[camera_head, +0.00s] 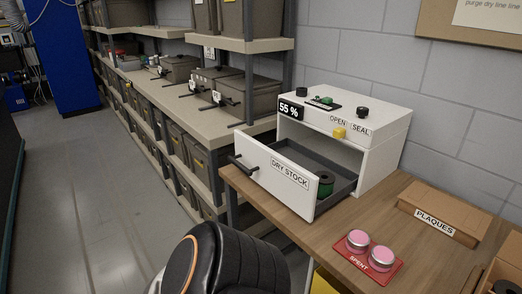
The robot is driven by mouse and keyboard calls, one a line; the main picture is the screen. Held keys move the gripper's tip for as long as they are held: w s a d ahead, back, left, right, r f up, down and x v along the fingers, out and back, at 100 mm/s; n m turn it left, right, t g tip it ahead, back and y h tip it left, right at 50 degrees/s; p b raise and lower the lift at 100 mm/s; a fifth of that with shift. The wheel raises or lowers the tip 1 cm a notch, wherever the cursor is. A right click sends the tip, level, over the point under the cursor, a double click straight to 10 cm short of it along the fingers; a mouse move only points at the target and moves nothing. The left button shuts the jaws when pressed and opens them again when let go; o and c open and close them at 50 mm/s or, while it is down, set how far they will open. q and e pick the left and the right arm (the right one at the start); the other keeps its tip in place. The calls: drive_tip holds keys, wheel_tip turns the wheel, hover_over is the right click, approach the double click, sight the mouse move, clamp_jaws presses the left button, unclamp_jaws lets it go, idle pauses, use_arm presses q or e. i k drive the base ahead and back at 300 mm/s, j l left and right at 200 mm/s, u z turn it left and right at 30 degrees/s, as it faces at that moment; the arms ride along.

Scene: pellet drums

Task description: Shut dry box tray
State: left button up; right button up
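The white dry box (355,118) stands on a wooden bench, with a "55 %" display on its front. Its tray (275,178), with a white front labelled "DRY STOCK", is pulled out towards the left. A black handle (243,166) is on the tray's front. A dark green and black round item (325,184) sits inside the grey tray. Neither gripper shows. A black rounded part of my own body with an orange ring is at the bottom centre, apart from the tray in the picture.
The wooden bench (335,232) holds a red "SPENT" holder (385,267) with two pink-topped round pieces and a "PLAQUES" box (439,212). A yellow knob (339,133) is on the box front. Shelves with grey bins (252,97) stand behind. The floor (90,200) at left is clear.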

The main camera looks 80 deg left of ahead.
sight(286, 168)
drive_tip(key=k+j+u, duration=0.1)
drive_tip(key=u, duration=2.3)
